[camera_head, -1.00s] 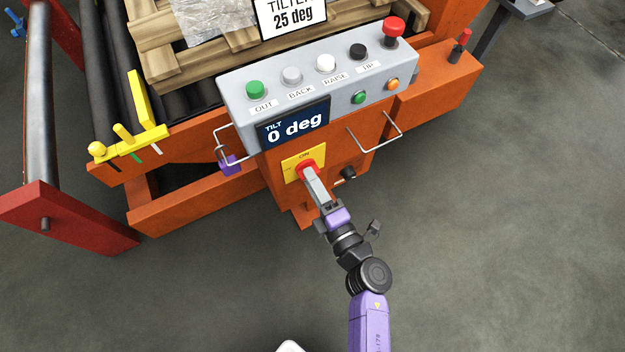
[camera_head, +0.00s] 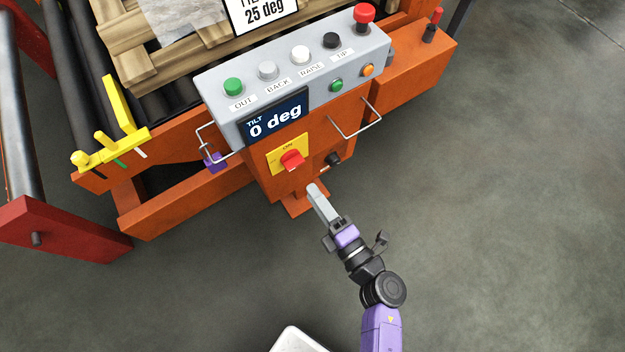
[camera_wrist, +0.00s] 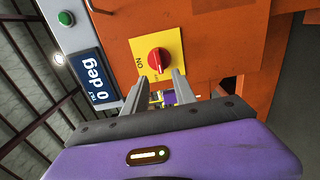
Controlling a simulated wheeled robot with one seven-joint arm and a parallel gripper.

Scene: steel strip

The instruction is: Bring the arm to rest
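My gripper (camera_head: 315,190) is in front of the orange machine, apart from the red rotary switch (camera_head: 292,160) on its yellow plate (camera_head: 275,162). In the wrist view the two grey fingers stand apart with nothing between them, so my gripper (camera_wrist: 160,80) is open and empty. The red switch (camera_wrist: 158,61) shows just beyond the fingertips, and "ON" is readable on the plate. My arm reaches up from the lower right of the head view.
The grey control box (camera_head: 215,85) carries several buttons and a display (camera_head: 276,125) reading 0 deg. Wire guards (camera_head: 350,130) stick out at its sides. A black knob (camera_head: 333,158) sits right of the switch. Yellow brackets (camera_head: 105,150) are at left. Open floor (camera_head: 500,230) lies at right.

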